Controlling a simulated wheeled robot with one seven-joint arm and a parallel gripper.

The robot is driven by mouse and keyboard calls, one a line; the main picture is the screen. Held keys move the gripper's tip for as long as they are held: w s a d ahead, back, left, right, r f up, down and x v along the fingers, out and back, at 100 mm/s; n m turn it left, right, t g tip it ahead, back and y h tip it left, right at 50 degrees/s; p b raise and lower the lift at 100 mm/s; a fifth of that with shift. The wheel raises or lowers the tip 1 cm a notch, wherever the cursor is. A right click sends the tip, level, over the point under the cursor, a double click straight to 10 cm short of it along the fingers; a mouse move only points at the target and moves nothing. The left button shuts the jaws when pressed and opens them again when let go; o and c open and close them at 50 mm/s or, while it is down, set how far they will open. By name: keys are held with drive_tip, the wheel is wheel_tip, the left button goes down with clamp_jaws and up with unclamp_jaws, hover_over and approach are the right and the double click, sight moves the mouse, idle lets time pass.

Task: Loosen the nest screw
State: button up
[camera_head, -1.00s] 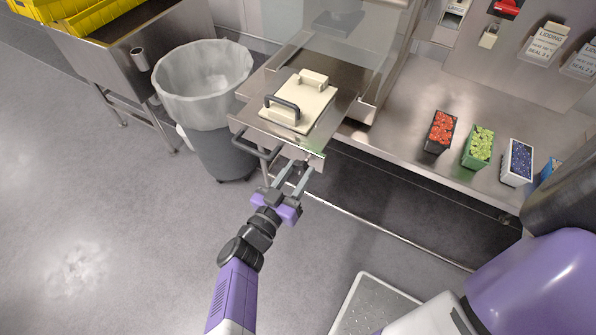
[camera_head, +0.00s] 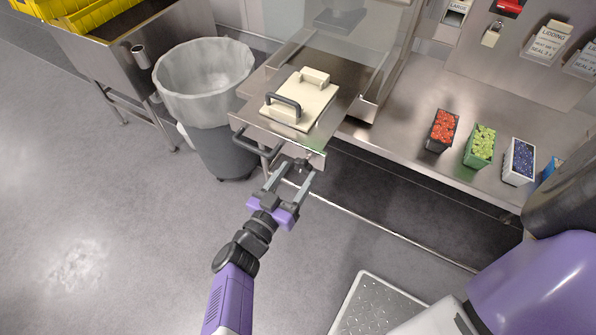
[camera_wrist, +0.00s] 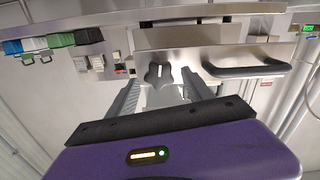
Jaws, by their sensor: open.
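The nest screw shows as a dark lobed knob (camera_head: 301,164) at the front underside of the steel drawer shelf (camera_head: 310,140). In the wrist view the dark knob (camera_wrist: 158,75) has a pale mark in its middle. My gripper (camera_head: 299,169) is open, with its two grey fingers pointing at the shelf front. In the wrist view the knob appears between the fingertips of my gripper (camera_wrist: 160,82). Whether the fingers reach around it or stop just short, I cannot tell. A cream nest block (camera_head: 302,101) with a dark handle sits on the shelf.
A dark drawer handle (camera_head: 256,148) sticks out just left of the knob, and in the wrist view the handle (camera_wrist: 250,71) is to the right. A lined bin (camera_head: 206,95) stands at left. Punnets of red (camera_head: 442,131), green and blue fruit stand on the counter.

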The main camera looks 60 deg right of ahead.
drive_tip(key=a+b, duration=0.1)
drive_tip(key=a, duration=0.5)
drive_tip(key=shift+s, duration=0.15)
